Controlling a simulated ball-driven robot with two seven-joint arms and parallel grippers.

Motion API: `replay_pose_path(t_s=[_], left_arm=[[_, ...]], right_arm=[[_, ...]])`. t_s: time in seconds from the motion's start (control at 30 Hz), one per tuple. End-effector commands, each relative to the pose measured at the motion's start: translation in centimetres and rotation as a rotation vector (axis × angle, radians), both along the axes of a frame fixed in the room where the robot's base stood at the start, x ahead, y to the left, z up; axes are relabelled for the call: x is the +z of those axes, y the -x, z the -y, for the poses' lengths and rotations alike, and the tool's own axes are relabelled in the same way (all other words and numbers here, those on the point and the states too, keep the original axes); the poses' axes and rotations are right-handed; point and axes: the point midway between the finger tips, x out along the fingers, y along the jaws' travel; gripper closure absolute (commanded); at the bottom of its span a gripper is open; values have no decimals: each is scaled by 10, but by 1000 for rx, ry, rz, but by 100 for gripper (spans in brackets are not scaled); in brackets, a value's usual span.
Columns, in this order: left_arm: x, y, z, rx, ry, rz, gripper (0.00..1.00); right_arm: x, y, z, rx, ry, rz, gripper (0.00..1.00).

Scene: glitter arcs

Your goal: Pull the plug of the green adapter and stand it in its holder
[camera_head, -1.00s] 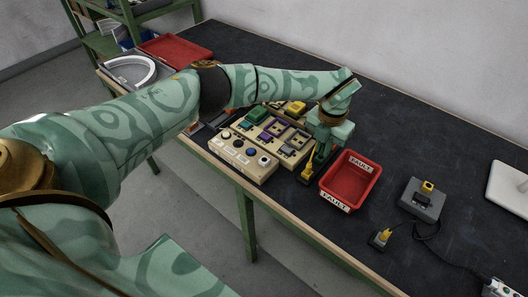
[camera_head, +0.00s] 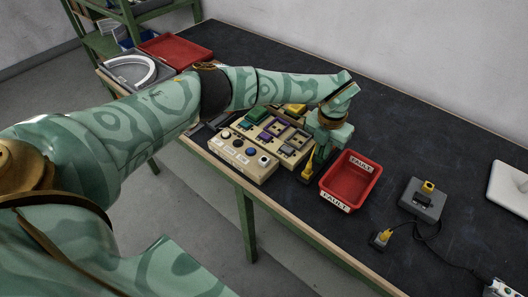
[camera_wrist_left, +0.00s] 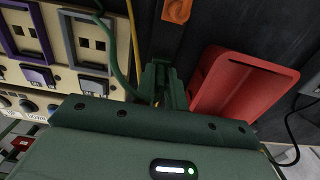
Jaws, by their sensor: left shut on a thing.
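My left gripper (camera_head: 318,150) points down at the right end of the beige socket board, beside the red bin. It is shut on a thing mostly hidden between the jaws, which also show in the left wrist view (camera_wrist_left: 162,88). A green cord (camera_wrist_left: 110,45) runs toward the jaws, so the held thing looks like the green adapter's plug. The green adapter (camera_head: 256,114) sits at the back of the board. A dark holder strip (camera_wrist_left: 165,45) lies under the jaws. A yellow plug (camera_head: 308,163) stands upright close beside my gripper. My right gripper is not in view.
The red bin (camera_head: 324,199) marked FAULT stands just right of my gripper. A beige button box (camera_head: 237,161) is in front of the board. A grey box (camera_head: 417,209) with a yellow plug and black cord lies to the right. The table behind the bin is clear.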

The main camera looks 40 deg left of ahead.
Motion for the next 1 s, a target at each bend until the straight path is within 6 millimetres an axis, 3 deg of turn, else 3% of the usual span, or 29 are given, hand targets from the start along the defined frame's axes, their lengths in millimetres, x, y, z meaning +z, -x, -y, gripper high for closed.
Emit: replay_pose_path(t_s=[0.33,0.4,0.47,0.77,1.0], left_arm=[[0,0,0,0,0,0,100],[0,0,0,0,0,0,74],[0,0,0,0,0,0,62],[1,0,0,0,0,0,62],[16,0,0,0,-1,3,62]], right_arm=[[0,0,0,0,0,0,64],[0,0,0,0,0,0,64],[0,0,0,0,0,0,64],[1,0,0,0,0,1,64],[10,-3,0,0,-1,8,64]])
